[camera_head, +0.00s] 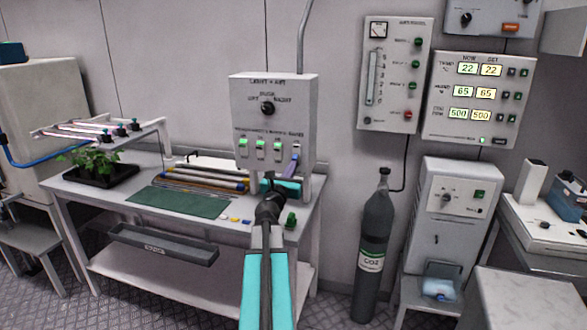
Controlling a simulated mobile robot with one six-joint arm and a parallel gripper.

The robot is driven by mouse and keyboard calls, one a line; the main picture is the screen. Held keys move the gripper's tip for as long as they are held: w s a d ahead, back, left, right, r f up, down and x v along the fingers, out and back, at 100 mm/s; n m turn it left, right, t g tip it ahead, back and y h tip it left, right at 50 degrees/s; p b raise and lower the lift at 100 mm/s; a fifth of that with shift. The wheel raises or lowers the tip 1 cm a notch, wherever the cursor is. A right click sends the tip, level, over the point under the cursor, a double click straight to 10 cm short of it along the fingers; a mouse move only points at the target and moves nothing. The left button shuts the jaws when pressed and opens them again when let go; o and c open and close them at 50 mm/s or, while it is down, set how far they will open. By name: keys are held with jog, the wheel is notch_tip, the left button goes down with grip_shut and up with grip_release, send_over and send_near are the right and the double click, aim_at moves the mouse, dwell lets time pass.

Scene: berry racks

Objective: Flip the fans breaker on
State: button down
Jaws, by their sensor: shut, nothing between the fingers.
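A grey wall box (272,88) with a round black selector knob (267,108) hangs above the bench. Along its lower edge is a row of breakers, with a green one at the left (243,148), then a second (260,150) and a third (277,151). Their small labels are unreadable, so I cannot tell which is for the fans. My arm reaches up from the bottom centre to the box's lower right. My gripper (295,158) is shut and empty, at the right end of the row. It covers that place; I cannot tell whether it touches a breaker.
The bench below holds a green mat (180,201), a seedling tray (98,177) and rods. A CO2 cylinder (374,235) stands right of the bench. A gauge panel (395,75) and a display panel (478,100) hang on the wall to the right.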

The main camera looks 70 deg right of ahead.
jog(key=shift+w+a+r+p, duration=0.15)
jog(key=shift+w+r+p, duration=0.05)
jog(key=shift+p, duration=0.55)
jog(key=shift+s+y, duration=0.25)
jog(key=shift+y, duration=0.05)
